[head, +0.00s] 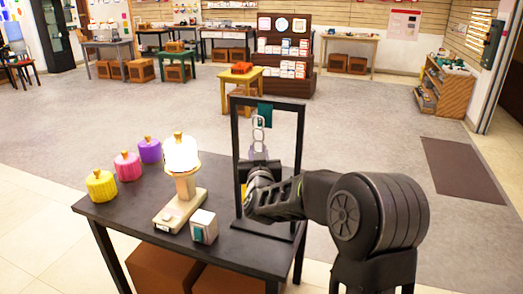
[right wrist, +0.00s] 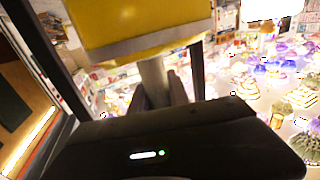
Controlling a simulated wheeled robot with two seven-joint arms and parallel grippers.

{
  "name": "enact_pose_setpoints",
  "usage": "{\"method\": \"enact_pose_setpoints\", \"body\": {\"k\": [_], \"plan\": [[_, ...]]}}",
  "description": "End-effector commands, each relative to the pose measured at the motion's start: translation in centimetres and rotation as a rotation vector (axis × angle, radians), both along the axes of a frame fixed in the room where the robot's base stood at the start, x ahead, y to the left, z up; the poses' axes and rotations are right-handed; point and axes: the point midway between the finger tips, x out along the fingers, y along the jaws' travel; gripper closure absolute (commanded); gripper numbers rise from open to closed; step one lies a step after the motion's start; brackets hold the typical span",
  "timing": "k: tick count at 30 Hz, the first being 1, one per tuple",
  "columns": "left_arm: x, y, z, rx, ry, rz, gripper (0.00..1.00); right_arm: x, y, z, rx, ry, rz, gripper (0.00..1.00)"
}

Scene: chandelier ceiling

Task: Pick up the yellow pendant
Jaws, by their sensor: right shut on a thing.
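A yellow pendant (head: 101,186) with a ribbed round shade and gold cap sits upright at the left end of the dark table (head: 140,203). My right gripper (head: 258,163) is well to its right, at the black hanging frame (head: 236,125), just below a pale chain (head: 258,135). In the right wrist view, my right fingers (right wrist: 163,93) are shut around a pale stem (right wrist: 154,75). A large yellow body (right wrist: 145,28) with a pale rim fills the top there; I cannot tell which object it is. My left gripper is not in view.
A pink pendant (head: 127,166) and a purple pendant (head: 149,150) stand beyond the yellow one. A brightly lit lamp (head: 182,154) on a beige stand (head: 181,209) and a small pale box (head: 204,226) lie between them and my arm. The table's front left is clear.

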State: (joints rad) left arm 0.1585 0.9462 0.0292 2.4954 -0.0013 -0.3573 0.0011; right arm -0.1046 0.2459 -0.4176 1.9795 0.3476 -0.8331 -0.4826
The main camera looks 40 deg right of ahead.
Motion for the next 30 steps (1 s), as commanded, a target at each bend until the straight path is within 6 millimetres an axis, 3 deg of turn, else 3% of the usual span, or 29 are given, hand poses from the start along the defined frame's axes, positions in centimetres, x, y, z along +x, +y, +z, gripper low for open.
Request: {"method": "enact_pose_setpoints", "body": {"k": [9,15,21,30], "plan": [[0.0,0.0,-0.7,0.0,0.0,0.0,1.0,-4.4,6.6,0.1,0.003,-0.005,0.005,1.0],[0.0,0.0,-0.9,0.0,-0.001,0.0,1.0,-6.8,10.0,0.1,0.001,-0.004,0.003,1.0],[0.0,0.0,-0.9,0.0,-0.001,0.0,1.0,-7.9,11.4,0.1,0.0,-0.004,0.001,1.0],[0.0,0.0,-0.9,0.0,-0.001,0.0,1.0,-8.1,11.6,0.2,-0.001,-0.003,0.0,1.0]]}}
